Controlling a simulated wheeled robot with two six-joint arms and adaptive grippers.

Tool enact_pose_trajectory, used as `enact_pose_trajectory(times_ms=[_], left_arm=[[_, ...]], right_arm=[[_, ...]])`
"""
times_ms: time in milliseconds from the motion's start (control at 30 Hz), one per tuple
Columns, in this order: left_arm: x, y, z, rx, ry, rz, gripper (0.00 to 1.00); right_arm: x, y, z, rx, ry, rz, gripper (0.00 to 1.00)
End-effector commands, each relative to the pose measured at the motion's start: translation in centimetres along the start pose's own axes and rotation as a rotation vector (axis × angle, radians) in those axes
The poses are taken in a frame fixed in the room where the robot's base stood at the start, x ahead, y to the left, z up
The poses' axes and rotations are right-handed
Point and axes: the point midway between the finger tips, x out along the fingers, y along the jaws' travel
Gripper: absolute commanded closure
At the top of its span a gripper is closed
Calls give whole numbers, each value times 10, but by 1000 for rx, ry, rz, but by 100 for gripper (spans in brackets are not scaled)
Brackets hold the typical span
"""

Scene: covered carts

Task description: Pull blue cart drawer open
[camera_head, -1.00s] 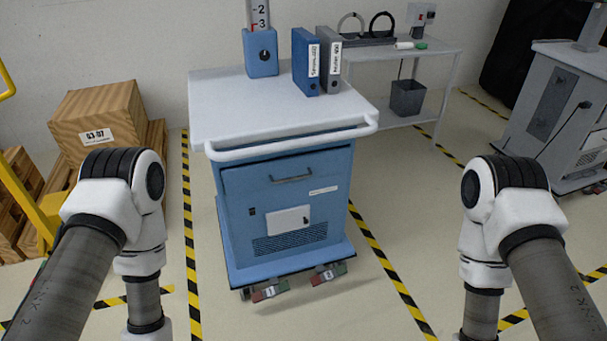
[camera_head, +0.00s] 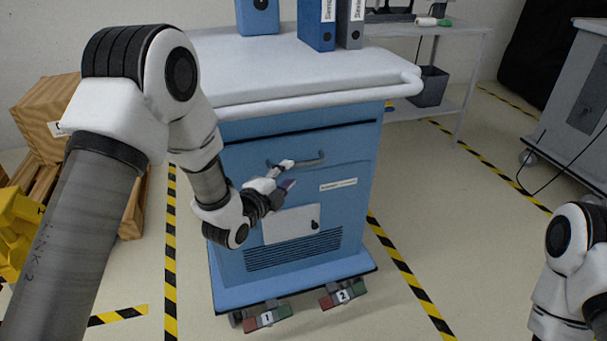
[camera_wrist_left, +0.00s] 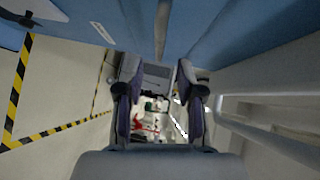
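The blue cart (camera_head: 350,215) stands ahead with a white top. Its drawer front (camera_head: 345,147) looks flush with the body, and a grey bar handle (camera_head: 312,161) runs across it. My left gripper (camera_head: 287,175) is at the left part of the handle, with its fingers apart. In the left wrist view my left gripper (camera_wrist_left: 160,85) is open, and a grey bar, seemingly the handle (camera_wrist_left: 162,28), lies in line with the gap between the fingers. I cannot tell whether they touch it. My right gripper is out of view; only part of the right arm shows at the lower right.
A white rail (camera_head: 300,98) juts out above the drawer and shows close by in the left wrist view (camera_wrist_left: 265,128). Binders (camera_head: 316,25) stand on the cart top. Wooden crates (camera_head: 45,110) are at left, a grey cart (camera_head: 590,75) at right. Floor right of the cart is clear.

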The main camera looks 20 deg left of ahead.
Motion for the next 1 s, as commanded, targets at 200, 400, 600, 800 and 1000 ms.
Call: enact_pose_trajectory(times_ms=[200, 400, 600, 800, 1000], left_arm=[[41, 1, 0, 2, 0, 0, 63], [67, 1, 0, 0, -1, 3, 63], [69, 0, 0, -1, -1, 4, 63], [69, 0, 0, -1, -1, 4, 100], [69, 0, 0, -1, -1, 4, 100]], right_arm=[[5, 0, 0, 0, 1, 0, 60], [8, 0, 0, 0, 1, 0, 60], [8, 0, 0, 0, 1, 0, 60], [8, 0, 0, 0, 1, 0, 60], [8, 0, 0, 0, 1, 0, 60]])
